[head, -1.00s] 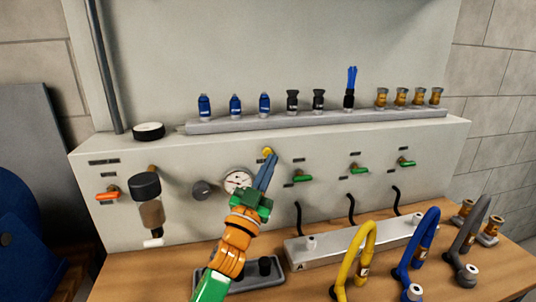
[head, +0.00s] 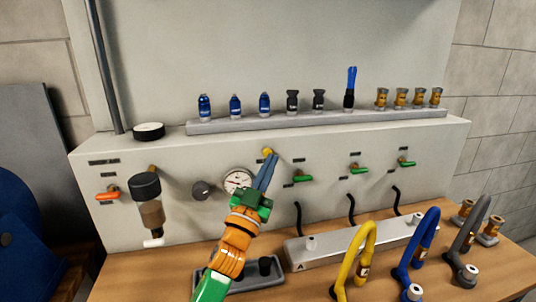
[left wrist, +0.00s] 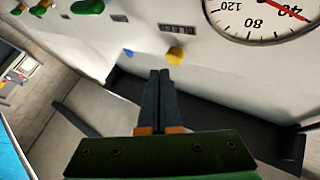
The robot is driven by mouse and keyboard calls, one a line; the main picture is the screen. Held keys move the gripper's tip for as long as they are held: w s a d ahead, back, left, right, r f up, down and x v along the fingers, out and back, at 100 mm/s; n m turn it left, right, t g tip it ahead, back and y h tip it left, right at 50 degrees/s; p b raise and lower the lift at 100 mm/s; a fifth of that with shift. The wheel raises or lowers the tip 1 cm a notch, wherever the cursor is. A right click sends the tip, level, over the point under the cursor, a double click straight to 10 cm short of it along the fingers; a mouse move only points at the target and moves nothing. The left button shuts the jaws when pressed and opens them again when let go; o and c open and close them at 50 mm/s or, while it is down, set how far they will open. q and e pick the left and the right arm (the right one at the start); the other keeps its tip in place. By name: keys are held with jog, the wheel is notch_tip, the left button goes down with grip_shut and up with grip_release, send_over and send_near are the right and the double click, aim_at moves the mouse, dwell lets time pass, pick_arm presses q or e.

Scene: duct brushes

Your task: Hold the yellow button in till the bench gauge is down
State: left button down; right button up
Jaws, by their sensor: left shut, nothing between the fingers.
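The yellow button (head: 267,152) is on the sloping bench panel, right of and above the round white bench gauge (head: 238,181). My left gripper (head: 271,157) is shut and empty, its fingertips at the button in the head view. In the left wrist view, the button (left wrist: 175,55) shows just beyond and to the right of the shut fingertips (left wrist: 160,72). I cannot tell whether they touch it or whether it is pressed in. The gauge (left wrist: 262,18) is partly cut off there; its red needle lies by the 40 mark. My right gripper is not in view.
Green-handled valves (head: 301,177) sit on the panel right of my gripper. A dark knob (head: 201,190) and a filter bowl (head: 150,205) are to the left. Yellow (head: 352,262), blue and grey hoses stand on the wooden bench at right. A rail (head: 320,120) holds several fittings above.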

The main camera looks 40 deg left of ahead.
pick_arm(q)
jog(key=shift+w+a, duration=0.1)
dwell(0.5)
jog(key=shift+w+a, duration=0.2)
jog(key=shift+a, duration=0.05)
jog(key=shift+w+a, duration=0.35)
jog(key=shift+a, duration=0.05)
dwell(0.8)
jog(key=shift+s+d, duration=0.1)
dwell(1.7)
jog(key=shift+s+d, duration=0.5)
jog(key=shift+d, duration=0.1)
jog(key=s+d+p, duration=0.1)
jog(key=s+d, duration=0.2)
jog(key=shift+s+d, duration=0.15)
jog(key=shift+d, duration=0.25)
